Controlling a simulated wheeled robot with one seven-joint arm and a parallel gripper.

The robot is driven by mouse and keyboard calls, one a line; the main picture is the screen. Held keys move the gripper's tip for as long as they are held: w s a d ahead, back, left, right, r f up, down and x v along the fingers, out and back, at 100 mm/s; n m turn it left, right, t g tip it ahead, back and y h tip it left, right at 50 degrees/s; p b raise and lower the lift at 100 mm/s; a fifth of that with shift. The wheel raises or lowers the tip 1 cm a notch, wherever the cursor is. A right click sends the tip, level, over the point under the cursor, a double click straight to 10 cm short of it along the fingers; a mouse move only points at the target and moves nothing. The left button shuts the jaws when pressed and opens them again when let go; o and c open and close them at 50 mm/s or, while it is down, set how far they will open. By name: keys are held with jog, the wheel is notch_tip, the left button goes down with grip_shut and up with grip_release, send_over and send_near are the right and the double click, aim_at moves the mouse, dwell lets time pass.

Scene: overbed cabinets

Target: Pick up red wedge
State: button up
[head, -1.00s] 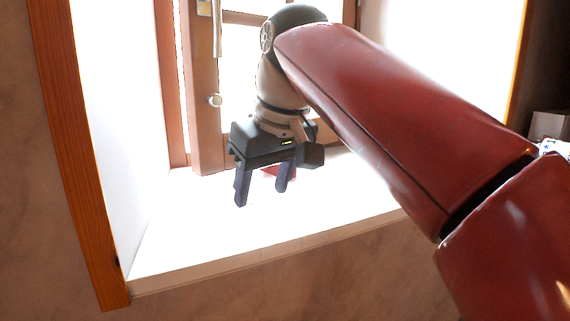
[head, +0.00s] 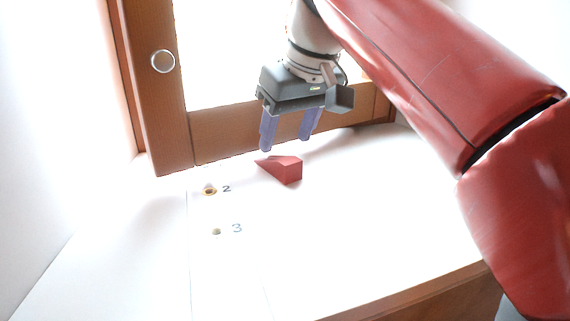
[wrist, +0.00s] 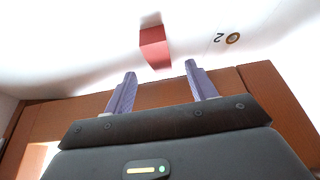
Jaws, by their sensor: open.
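The red wedge (head: 284,169) lies on the white sill, its thin end toward the left and its tall block end toward the right. It also shows in the wrist view (wrist: 155,46), beyond the fingertips and between their lines. My gripper (head: 287,143) is open and empty, its two purple fingers pointing down above and behind the wedge, on the window side. In the wrist view my gripper (wrist: 160,70) has its fingers apart, with a gap between them and the wedge. No finger appears to touch it.
The white sill (head: 340,225) is clear around the wedge. A brass-ringed hole (head: 209,190) marked 2 and a small hole (head: 216,231) marked 3 are to the left. The wooden window frame (head: 220,135) stands close behind my gripper.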

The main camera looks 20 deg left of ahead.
aim_at(281, 158)
jog(key=b+x, duration=0.1)
jog(key=x, duration=0.4)
jog(key=shift+w+a+f+b, duration=0.1)
jog(key=shift+w+f+b, duration=0.05)
jog(key=shift+f+b, duration=0.15)
jog(key=shift+c, duration=0.2)
jog(key=c, duration=1)
jog(key=shift+c, duration=0.2)
jog(key=shift+r, duration=0.15)
